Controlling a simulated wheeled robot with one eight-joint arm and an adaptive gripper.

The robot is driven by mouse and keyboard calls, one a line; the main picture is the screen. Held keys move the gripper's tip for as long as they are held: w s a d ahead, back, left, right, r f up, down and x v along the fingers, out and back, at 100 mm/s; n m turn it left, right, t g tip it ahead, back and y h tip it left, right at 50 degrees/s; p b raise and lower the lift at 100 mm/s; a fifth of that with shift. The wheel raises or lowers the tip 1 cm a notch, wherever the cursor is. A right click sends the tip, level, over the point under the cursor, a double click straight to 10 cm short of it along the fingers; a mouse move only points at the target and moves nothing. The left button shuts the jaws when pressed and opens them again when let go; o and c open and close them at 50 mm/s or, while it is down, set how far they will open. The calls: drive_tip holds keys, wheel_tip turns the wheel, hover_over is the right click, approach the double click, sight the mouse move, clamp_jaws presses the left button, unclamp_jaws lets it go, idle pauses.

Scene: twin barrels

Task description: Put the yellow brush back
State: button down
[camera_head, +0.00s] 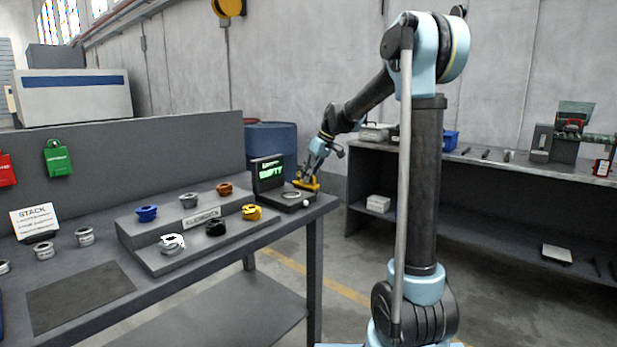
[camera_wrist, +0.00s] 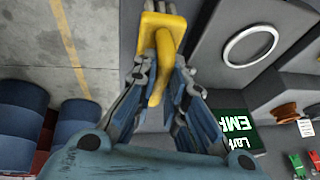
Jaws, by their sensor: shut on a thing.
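My gripper (camera_head: 313,172) is above the right end of the workbench and shut on the yellow brush (camera_head: 307,184). In the wrist view the yellow brush (camera_wrist: 163,32) sits between the fingers of my gripper (camera_wrist: 160,75); its bent handle runs back between them. A pale ring (camera_wrist: 251,46) lies on a dark surface to the right of the brush, apart from it. In the head view this ring (camera_head: 291,195) is on a dark stand just below and left of the brush.
A stepped dark rack (camera_head: 190,262) holds several coloured round items, one of them yellow (camera_head: 251,212). A small white ball (camera_head: 306,203) is near the bench's right end. Blue barrels (camera_head: 272,145) stand behind. A shelf unit (camera_head: 480,165) is at right, with open floor between.

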drive_tip(key=c, duration=1.6)
unclamp_jaws()
drive_tip(key=shift+c, duration=0.2)
drive_tip(key=v, duration=1.2)
drive_tip(key=shift+s, duration=0.2)
drive_tip(key=s+d+f+m+h, duration=0.1)
drive_tip(key=s+d+f+m, duration=0.2)
drive_tip(key=s+d+f, duration=0.3)
drive_tip(key=s+d+f+m+h, duration=0.2)
drive_tip(key=s+d+f, duration=0.4)
drive_tip(key=s+f, duration=0.6)
drive_tip(key=s+d+f+m+t+h, duration=0.1)
drive_tip(key=s+d+f+m, duration=0.3)
drive_tip(key=s, duration=1.7)
wheel_tip(320, 180, down, 6)
drive_tip(key=d, duration=0.2)
drive_tip(key=shift+d+r+m+h, duration=0.2)
drive_tip(key=shift+d+m+h, duration=0.05)
drive_tip(key=shift+m+h, duration=0.15)
